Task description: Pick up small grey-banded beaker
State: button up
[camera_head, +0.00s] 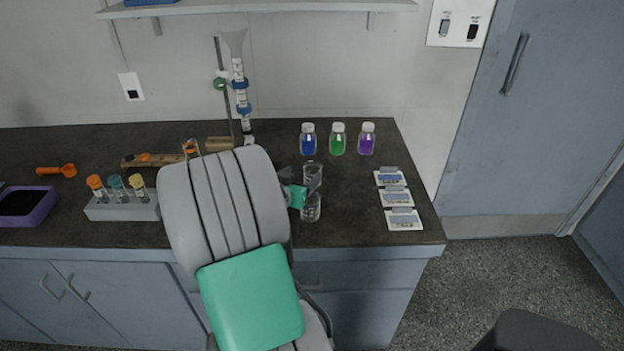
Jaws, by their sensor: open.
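Two clear glass beakers stand on the dark counter (362,218), just right of my arm. The farther beaker (312,173) is behind the nearer beaker (311,209). I cannot make out a grey band on either of them at this size. My gripper (303,190), with a teal part and dark fingers, is open at the left side of the beakers. It partly overlaps them in the picture, and I cannot tell whether it touches either one. My large grey arm hides much of the gripper and the counter to the left.
Blue (308,142), green (338,142) and purple (366,142) bottles stand behind the beakers. A tube rack (122,208) and purple tray (28,205) are left. A stand with a glass column (240,92) rises behind.

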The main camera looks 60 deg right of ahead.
aim_at(315, 164)
jog(key=p+x, duration=0.1)
jog(key=x, duration=0.6)
jog(key=shift+s+p, duration=0.2)
jog(key=shift+p, duration=0.15)
jog(key=shift+a, duration=0.1)
jog(key=c, duration=1.5)
jog(key=shift+o, duration=0.2)
